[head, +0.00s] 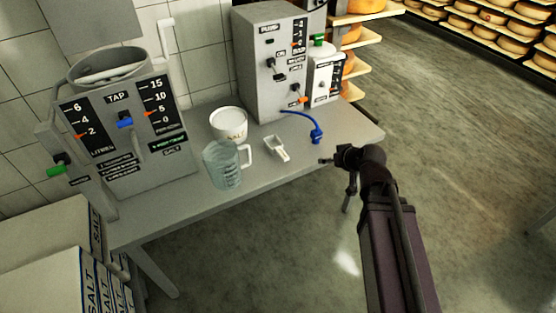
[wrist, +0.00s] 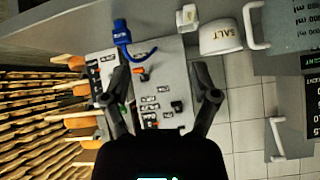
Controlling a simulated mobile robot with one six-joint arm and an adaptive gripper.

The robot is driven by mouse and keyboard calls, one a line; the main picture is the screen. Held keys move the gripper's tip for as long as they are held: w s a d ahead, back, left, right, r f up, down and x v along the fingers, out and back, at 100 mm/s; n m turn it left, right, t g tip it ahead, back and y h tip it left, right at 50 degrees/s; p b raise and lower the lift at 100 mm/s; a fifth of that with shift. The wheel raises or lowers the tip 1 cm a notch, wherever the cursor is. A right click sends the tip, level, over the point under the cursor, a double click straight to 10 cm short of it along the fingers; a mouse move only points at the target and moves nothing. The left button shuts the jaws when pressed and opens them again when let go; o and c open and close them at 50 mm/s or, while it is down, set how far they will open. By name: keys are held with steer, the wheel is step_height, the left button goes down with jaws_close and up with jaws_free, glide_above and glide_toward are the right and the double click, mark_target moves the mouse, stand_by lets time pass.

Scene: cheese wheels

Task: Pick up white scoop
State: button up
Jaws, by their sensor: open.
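The white scoop (head: 277,149) lies on the grey bench (head: 172,209), between the clear jug and the blue item.
A clear measuring jug (head: 222,165) and a white salt tub (head: 229,124) stand left of the scoop. A blue item with a curved tail (head: 316,132) lies to its right. Grey machines (head: 268,65) stand behind. Salt boxes (head: 55,250) are stacked lower left. Cheese shelves (head: 485,25) stand far right.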

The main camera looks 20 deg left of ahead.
mark_target(282, 154)
steer(key=a+f+n+t+y+b, duration=0.2)
steer(key=a+f+y+b, duration=0.1)
steer(key=a+f+b, duration=0.5)
steer(key=a+b, duration=0.2)
steer(key=b, duration=0.2)
steer(key=shift+w+t, duration=0.15)
steer(key=shift+t, duration=0.15)
steer(key=shift+w, duration=0.1)
steer(key=shift+b+x, duration=1.65)
steer(key=shift+x, duration=2.55)
